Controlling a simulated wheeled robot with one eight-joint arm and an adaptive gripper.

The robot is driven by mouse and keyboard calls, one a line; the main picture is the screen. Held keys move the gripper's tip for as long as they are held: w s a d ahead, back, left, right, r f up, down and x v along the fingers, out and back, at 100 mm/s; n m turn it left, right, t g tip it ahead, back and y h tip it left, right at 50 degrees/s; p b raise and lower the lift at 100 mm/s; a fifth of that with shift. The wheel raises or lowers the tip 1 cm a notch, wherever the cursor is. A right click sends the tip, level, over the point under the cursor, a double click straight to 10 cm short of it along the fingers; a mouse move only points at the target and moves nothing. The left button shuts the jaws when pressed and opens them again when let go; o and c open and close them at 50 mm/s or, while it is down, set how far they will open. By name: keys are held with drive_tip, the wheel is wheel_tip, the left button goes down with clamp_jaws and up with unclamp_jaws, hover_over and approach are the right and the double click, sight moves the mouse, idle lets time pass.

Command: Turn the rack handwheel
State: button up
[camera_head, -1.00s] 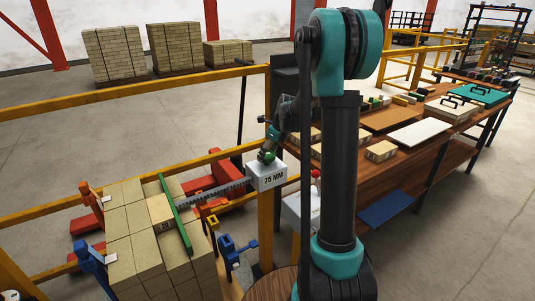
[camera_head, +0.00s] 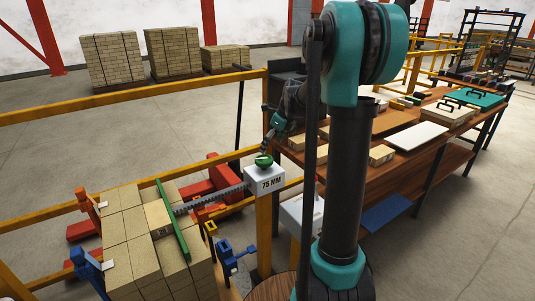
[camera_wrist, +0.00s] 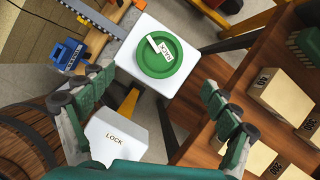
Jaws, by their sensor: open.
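The rack handwheel is a green round wheel (camera_head: 263,161) on top of a white box marked "75 MM" (camera_head: 265,181). In the wrist view the green wheel (camera_wrist: 162,54) lies ahead of the fingers, with a white label and a small pale handle on it. My gripper (camera_head: 267,143) is just above the wheel in the head view. In the wrist view my gripper (camera_wrist: 155,95) has its two green-padded fingers spread wide, with nothing between them. A toothed rack (camera_head: 212,198) runs from the box to a green bar (camera_head: 173,220) against the bricks.
A white box marked "LOCK" (camera_wrist: 115,137) stands below the wheel in the wrist view. A wooden bench (camera_head: 420,160) with bricks and boards is at the right. Yellow rails (camera_head: 130,95) and blue clamps (camera_head: 232,256) stand near the brick stack (camera_head: 130,235).

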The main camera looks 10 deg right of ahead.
drive_tip(key=v, duration=0.4)
drive_tip(key=s+f+n+h, duration=0.1)
drive_tip(key=s+f+n, duration=0.4)
drive_tip(key=s+n, duration=0.4)
drive_tip(key=s+f+n+h, duration=0.1)
drive_tip(key=s+f+n, duration=0.4)
drive_tip(key=s+n, duration=0.4)
drive_tip(key=s+f+n+t+h, duration=0.1)
drive_tip(key=s+f+n, duration=0.4)
drive_tip(key=s+n, duration=0.4)
drive_tip(key=s, duration=0.3)
drive_tip(key=shift+s+f, duration=0.2)
drive_tip(key=shift+f, duration=0.1)
